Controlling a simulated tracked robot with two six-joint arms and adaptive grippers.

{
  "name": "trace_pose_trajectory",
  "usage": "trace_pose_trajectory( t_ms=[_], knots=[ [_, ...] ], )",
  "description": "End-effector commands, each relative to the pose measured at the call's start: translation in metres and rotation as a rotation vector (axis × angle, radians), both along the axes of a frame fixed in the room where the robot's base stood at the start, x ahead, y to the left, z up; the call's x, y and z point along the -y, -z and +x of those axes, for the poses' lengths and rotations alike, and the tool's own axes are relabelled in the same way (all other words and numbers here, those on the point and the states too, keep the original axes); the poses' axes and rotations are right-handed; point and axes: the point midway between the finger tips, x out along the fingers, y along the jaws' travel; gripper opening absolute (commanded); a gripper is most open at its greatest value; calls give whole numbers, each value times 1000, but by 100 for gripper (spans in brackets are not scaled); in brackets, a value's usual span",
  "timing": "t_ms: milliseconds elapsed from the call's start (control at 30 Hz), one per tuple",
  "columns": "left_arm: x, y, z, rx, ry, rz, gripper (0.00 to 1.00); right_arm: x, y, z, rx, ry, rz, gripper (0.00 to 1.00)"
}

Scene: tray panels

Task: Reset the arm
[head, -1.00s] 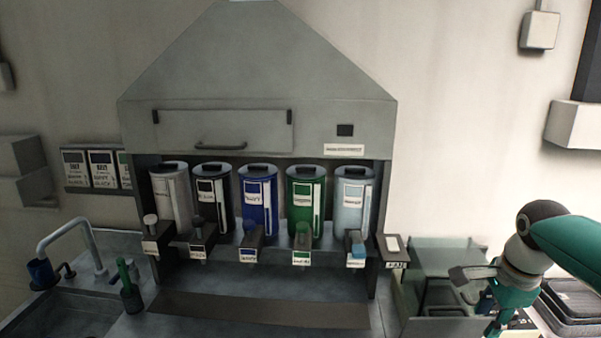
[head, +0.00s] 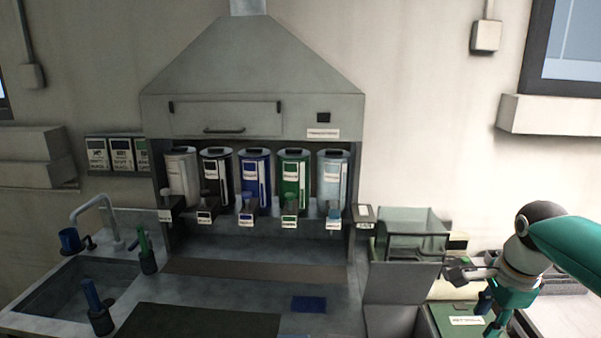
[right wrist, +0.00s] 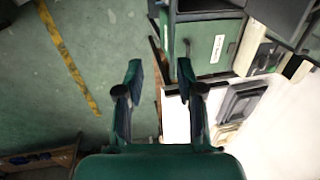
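My right arm comes in from the right in the head view, teal with a dark wrist joint. My right gripper (head: 489,314) hangs at its end, above the green-lidded box at the lower right. In the right wrist view its two fingers (right wrist: 159,82) are spread apart, with nothing between them. My left arm and gripper are in neither view.
A hooded dispenser (head: 255,118) with several coloured canisters stands at the back wall. A sink (head: 45,292) is at left, a dark mat (head: 200,322) in front. A green box (head: 462,318) and dark trays (head: 562,284) lie near my right arm. Green floor (right wrist: 60,110) shows open.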

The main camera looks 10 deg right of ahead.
Motion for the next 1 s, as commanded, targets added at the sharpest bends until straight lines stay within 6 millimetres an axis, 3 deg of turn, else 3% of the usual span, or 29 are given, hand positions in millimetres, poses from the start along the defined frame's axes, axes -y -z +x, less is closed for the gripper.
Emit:
trace_pose_trajectory(
  t_ms=[133, 367, 533, 667, 867, 1000],
  knots=[
    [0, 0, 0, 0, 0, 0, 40, -16, 31, 11, -68, -40, 21, 37],
    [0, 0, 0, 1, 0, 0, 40, -47, 86, 9, -204, -106, 65, 37],
    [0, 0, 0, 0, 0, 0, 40, -80, 142, 1, -310, -172, 117, 37],
    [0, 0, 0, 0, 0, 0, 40, -118, 201, -14, -390, -281, 177, 37],
    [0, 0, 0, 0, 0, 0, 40, -204, 311, -73, -453, -602, 327, 37],
    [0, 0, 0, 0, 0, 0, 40, -264, 371, -138, -397, -885, 432, 37]
  ],
)
